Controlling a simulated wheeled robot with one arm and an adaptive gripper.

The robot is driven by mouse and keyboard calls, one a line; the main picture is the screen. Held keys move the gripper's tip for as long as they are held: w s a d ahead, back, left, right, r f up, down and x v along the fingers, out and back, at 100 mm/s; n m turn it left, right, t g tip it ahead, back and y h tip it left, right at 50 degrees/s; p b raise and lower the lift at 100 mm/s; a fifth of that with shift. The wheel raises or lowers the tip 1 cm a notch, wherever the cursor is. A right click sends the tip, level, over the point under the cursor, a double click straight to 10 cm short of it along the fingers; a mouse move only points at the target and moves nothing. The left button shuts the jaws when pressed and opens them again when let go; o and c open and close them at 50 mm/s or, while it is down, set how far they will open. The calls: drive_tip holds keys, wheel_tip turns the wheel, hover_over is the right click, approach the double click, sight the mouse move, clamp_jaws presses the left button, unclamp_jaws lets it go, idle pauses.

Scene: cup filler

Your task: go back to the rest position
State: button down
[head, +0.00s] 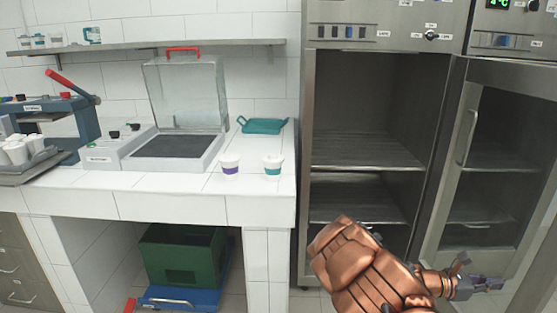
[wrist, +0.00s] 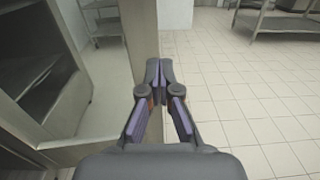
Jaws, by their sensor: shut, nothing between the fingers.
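My gripper (head: 484,284) is at the lower right of the head view, in front of the open steel cabinet door (head: 502,150). In the wrist view my gripper (wrist: 159,72) is shut and its fingertips meet with nothing between them. The door's edge (wrist: 142,40) shows just beyond the fingertips in the wrist view. I cannot tell whether the fingers touch it.
A cup with a purple band (head: 230,165) and a cup with a teal band (head: 273,165) stand on the white counter (head: 170,203). The steel cabinet's (head: 365,110) inside is open to view. Tiled floor (wrist: 245,110) is clear right of my gripper.

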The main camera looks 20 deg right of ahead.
drive_tip(key=s+a+r+m+g+y, duration=0.25)
drive_tip(key=a+r+m, duration=0.2)
drive_tip(key=a, duration=0.25)
drive_tip(key=s+a+r+m+g+y, duration=0.1)
drive_tip(key=s+a+r+m+y, duration=0.25)
drive_tip(key=a+m, duration=0.25)
drive_tip(key=s+a+f+m+t+y, duration=0.25)
drive_tip(key=a+y, duration=0.25)
drive_tip(key=a, duration=1.4)
drive_tip(key=s+a+f+m+t+y, duration=0.15)
drive_tip(key=s+a+t+y, duration=0.35)
drive_tip(key=a, duration=1.3)
drive_tip(key=s+d+p+v, duration=0.1)
drive_tip(key=p+v, duration=1.6)
drive_tip(key=v, duration=0.1)
drive_tip(key=shift+a+r+n+t+y, duration=0.25)
drive_tip(key=shift+r+n+t+y, duration=0.05)
drive_tip(key=shift+r+n+y, duration=0.15)
drive_tip(key=shift+d, duration=0.1)
